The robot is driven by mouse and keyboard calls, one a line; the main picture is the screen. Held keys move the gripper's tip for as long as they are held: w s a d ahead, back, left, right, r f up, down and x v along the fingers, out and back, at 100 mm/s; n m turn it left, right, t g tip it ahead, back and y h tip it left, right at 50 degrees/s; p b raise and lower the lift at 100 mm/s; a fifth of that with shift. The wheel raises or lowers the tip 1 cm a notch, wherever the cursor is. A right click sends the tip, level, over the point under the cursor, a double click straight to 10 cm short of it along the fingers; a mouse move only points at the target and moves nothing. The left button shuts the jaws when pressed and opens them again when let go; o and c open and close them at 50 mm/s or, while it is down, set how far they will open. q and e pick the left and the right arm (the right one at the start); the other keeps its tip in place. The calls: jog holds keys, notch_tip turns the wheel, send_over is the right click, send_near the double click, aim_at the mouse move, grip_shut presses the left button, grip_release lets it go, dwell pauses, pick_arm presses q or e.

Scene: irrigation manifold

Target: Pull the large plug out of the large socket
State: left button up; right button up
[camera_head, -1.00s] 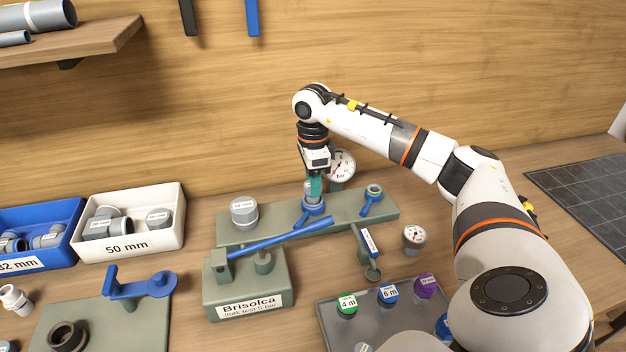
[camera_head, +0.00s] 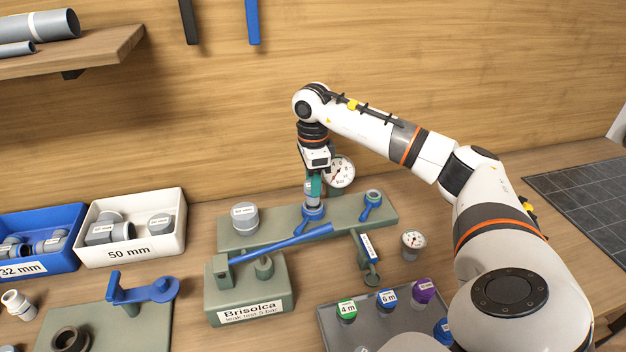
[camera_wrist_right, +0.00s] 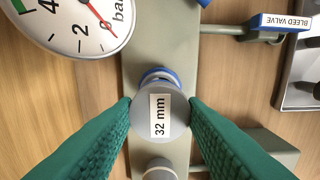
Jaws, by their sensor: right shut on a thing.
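My right gripper (camera_head: 315,187) has its green fingers shut on a grey plug labelled "32 mm" (camera_wrist_right: 160,116), above the middle of the green manifold. The plug's grey body also shows below the fingers in the head view (camera_head: 312,200). Under it is a socket with a blue collar (camera_head: 313,213); the wrist view shows the collar (camera_wrist_right: 159,74) behind the plug. I cannot tell whether the plug's lower end is clear of the socket. A wider grey cap (camera_head: 244,217) stands on the manifold's left end. My left gripper is not in view.
A pressure gauge (camera_head: 341,172) stands close behind the gripper. A smaller blue-collared socket (camera_head: 373,196) is to the right. A long blue lever (camera_head: 285,243) on the Brisolca block lies in front, with a bleed valve (camera_head: 367,246) beside it.

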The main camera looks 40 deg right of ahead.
jog(key=shift+r, duration=0.35)
jog(key=shift+r+p, duration=0.8)
jog(key=shift+r, duration=0.05)
dwell(0.3)
jog(key=shift+r+p, duration=1.65)
jog(key=shift+r, duration=0.35)
